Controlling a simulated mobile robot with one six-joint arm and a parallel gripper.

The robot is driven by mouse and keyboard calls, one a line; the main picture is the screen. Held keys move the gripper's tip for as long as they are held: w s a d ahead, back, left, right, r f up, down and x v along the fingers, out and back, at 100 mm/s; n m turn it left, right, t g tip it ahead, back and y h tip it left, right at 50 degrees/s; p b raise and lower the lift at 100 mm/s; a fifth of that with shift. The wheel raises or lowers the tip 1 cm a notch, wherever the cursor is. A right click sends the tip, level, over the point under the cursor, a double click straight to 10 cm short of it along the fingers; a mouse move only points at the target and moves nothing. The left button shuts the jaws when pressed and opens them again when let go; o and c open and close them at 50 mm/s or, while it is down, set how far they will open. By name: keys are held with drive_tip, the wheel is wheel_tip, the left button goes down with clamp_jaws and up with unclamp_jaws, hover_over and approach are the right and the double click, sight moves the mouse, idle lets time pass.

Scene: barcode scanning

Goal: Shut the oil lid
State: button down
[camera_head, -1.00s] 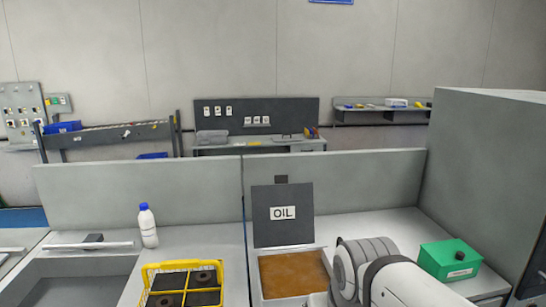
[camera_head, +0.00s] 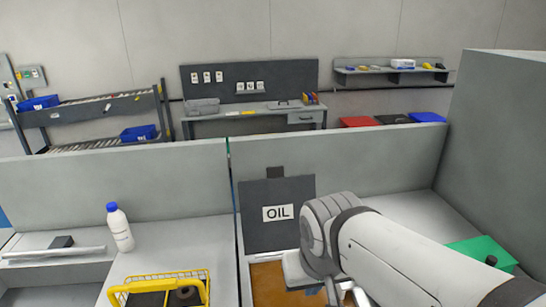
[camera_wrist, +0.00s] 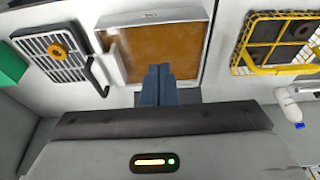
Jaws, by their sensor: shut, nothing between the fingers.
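The oil lid (camera_head: 277,215) is a dark square panel with a white OIL label, standing upright at the back of the oil vat in the head view. The vat (camera_head: 280,280) holds brown oil and its top is uncovered; it also shows in the wrist view (camera_wrist: 185,42). My gripper (camera_wrist: 158,72) is shut and empty, its fingers appearing over the vat's edge in the wrist view. In the head view my arm covers the vat's right part and most of the gripper. I cannot tell whether the fingers touch the lid.
A yellow wire basket (camera_head: 160,280) stands left of the vat, with a white bottle (camera_head: 120,230) behind it. A green box (camera_head: 480,250) is on the right. A low grey partition (camera_head: 350,165) runs behind the lid. A black grille (camera_wrist: 60,48) shows in the wrist view.

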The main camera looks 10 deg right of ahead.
drive_tip(key=w+r+g+p, duration=0.1)
drive_tip(key=w+r, duration=0.4)
drive_tip(key=w, duration=0.6)
drive_tip(key=w+r+p, duration=0.1)
drive_tip(key=w+r, duration=0.5)
drive_tip(key=w, duration=0.5)
drive_tip(key=w+r+g+p, duration=0.1)
drive_tip(key=w+r, duration=0.4)
drive_tip(key=w, duration=0.5)
drive_tip(key=w+f+g+p, duration=0.1)
drive_tip(key=w+f, duration=0.1)
drive_tip(key=w, duration=0.8)
drive_tip(key=s+f+b, duration=0.1)
drive_tip(key=s+f, duration=0.3)
drive_tip(key=f, duration=0.4)
drive_tip(key=shift+a+f, duration=0.3)
drive_tip(key=shift+a, duration=0.15)
drive_tip(key=shift+d, duration=0.15)
